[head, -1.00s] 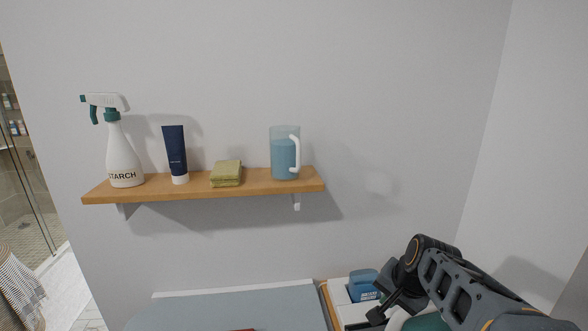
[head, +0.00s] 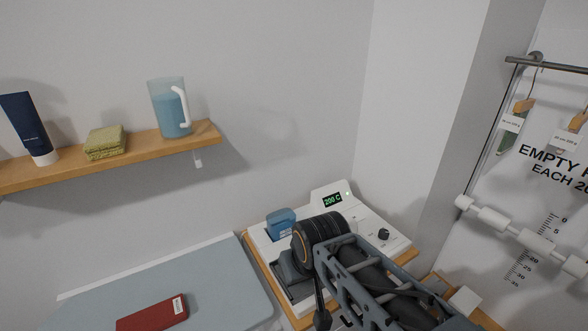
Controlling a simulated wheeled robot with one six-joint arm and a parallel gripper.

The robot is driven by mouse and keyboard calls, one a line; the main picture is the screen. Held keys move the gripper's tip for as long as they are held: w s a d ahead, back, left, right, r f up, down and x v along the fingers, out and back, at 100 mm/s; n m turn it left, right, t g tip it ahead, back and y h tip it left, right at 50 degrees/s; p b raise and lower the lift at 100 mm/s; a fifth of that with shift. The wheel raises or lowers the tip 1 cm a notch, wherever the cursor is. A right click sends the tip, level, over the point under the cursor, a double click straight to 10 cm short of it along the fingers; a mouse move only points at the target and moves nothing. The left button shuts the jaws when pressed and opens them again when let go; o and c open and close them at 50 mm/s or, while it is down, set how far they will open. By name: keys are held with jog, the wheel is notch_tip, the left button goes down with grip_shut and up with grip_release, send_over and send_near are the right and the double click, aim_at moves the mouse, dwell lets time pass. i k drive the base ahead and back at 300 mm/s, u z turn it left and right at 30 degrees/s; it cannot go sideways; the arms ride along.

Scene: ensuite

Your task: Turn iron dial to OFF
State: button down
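A lit green display (head: 332,200) on the station reads 200 C. My gripper (head: 302,290) is low over the left part of the station, left of the dial and apart from it. My arm hides much of the gripper and the station's middle, so its opening does not show. I cannot make out the iron itself.
A blue container (head: 281,223) stands at the station's back left. A red book-like item (head: 152,313) lies on the grey-blue board (head: 215,290). A wooden shelf (head: 205,135) above holds a jug (head: 170,108), folded cloth and tube. A rail with hangers is at right.

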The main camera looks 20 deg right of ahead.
aim_at(383, 234)
jog(key=z, duration=0.95)
jog(key=k, duration=1.1)
jog(key=z, duration=1.05)
jog(key=i, duration=0.8)
jog(key=u, duration=0.85)
jog(key=i, duration=0.55)
jog(key=u, duration=0.65)
